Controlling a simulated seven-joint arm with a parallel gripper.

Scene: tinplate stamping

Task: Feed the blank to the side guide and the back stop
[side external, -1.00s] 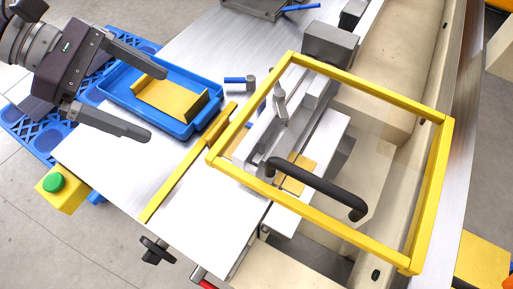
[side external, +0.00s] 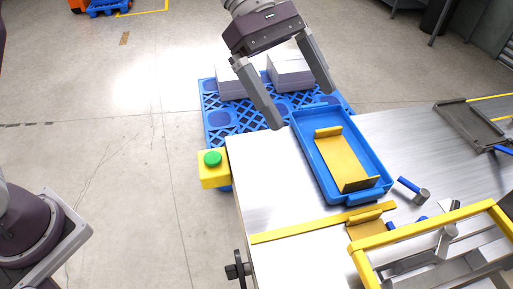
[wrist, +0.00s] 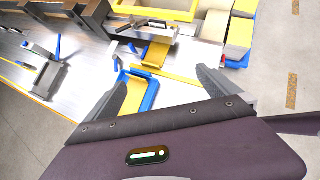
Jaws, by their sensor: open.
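My gripper (side external: 303,108) is open and empty, its fingers spread above the pallet side of the blue tray; the wrist view also shows the fingers (wrist: 165,76) apart. A gold sheet piece with upturned ends (side external: 345,160) lies in the blue tray (side external: 378,167). Another gold piece (side external: 365,230) lies by the yellow strip (side external: 300,228), at the edge of the yellow guard frame (side external: 440,222); it also shows in the wrist view (wrist: 157,55). I cannot tell which gold piece is the blank. The back stop cannot be made out, and the guard partly covers the press area.
A blue pallet (side external: 222,120) with stacks of grey sheets (side external: 290,70) stands behind the table. A yellow box with a green button (side external: 212,158) sits at the table's left edge. A blue-handled tool (side external: 410,187) lies right of the tray. The table left of the tray is bare.

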